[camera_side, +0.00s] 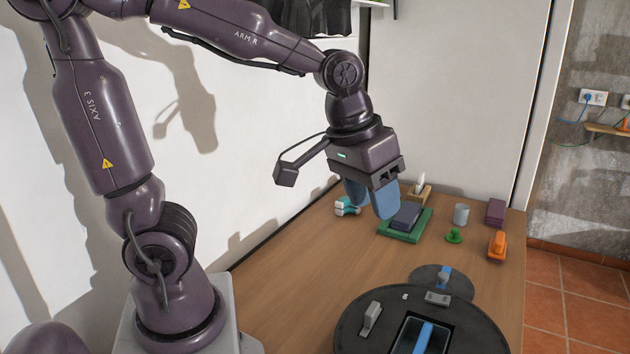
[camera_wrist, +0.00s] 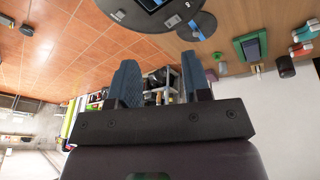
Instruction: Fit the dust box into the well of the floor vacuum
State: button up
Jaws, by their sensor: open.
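The floor vacuum is a dark round body (camera_side: 482,335) at the bottom right of the side view, cut off by the frame. A dark rectangular well (camera_side: 405,335) with a light rim and a blue stripe in it shows on its top. A dark blue-grey box (camera_side: 407,215), seemingly the dust box, lies on a green tray (camera_side: 398,237); the tray also shows in the wrist view (camera_wrist: 238,49). My gripper (camera_side: 371,206) is open and empty, its blue fingers pointing down, left of the box and apparently above the table. In the wrist view, the fingers (camera_wrist: 160,84) are spread with nothing between them.
Around the tray stand a teal-and-white object (camera_side: 346,206), a wooden holder (camera_side: 416,193), a grey cup (camera_side: 461,214), a green knob-like piece (camera_side: 454,236), an orange object (camera_side: 497,243) and a purple block (camera_side: 495,212). Bare wooden table (camera_side: 300,265) lies in front.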

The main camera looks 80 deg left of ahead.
jog(key=s+r+m+t, duration=0.2)
jog(key=s+m, duration=0.1)
jog(key=s, duration=0.5)
jog(key=shift+a+r, duration=0.35)
jog(key=shift+a, duration=0.1)
